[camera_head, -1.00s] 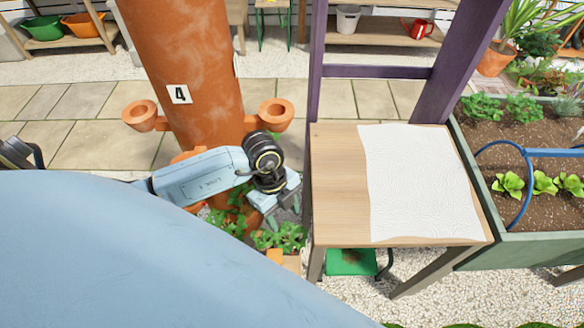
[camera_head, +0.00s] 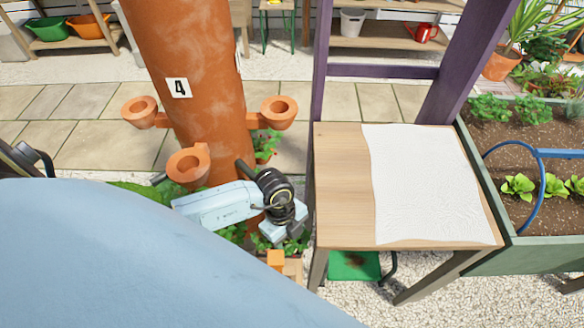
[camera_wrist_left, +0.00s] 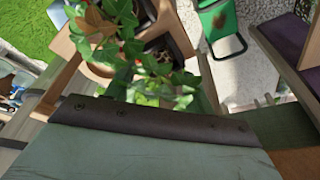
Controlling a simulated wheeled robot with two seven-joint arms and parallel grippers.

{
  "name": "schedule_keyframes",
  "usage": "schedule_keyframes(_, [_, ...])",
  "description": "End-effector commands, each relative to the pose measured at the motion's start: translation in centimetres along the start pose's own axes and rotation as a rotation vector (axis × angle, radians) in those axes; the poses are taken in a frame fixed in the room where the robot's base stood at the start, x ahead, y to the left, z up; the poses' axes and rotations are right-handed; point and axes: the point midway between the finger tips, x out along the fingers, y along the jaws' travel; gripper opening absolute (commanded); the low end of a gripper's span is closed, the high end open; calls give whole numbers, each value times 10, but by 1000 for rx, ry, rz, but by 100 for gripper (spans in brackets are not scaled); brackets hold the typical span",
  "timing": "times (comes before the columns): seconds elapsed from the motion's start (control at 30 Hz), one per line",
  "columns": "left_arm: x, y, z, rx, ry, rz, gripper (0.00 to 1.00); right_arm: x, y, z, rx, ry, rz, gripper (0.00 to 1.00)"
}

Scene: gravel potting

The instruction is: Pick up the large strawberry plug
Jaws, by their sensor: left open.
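Leafy strawberry plugs stand in a wooden crate (camera_head: 293,268) left of the table, mostly hidden behind my left arm and gripper. In the left wrist view, green strawberry leaves (camera_wrist_left: 150,75) fill the upper middle, above dark pots in the crate. I cannot tell which plug is the large one. My left gripper (camera_head: 290,243) is open over the crate's right part, close to the leaves. A broad part of it covers the bottom of the wrist view and hides what lies below. My right gripper is not in view.
A terracotta tower (camera_head: 195,90) marked 4, with empty cups (camera_head: 188,165), rises behind my left arm. A wooden table (camera_head: 340,190) with a white cloth (camera_head: 425,180) stands close on the right. A green pad (camera_head: 352,266) lies under it.

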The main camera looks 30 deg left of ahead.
Motion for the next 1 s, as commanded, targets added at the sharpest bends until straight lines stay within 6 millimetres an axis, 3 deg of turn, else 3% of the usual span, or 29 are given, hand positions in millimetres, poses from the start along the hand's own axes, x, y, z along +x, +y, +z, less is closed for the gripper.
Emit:
schedule_keyframes(0.07, [0,0,0,0,0,0,52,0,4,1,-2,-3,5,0])
schedule_keyframes(0.3, [-1,0,0,0,0,0,22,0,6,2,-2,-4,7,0])
schedule_keyframes(0.7, [-5,0,-1,1,0,-1,22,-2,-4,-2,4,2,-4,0])
schedule_keyframes(1.0, [-58,-1,-16,3,0,-4,22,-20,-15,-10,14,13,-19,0])
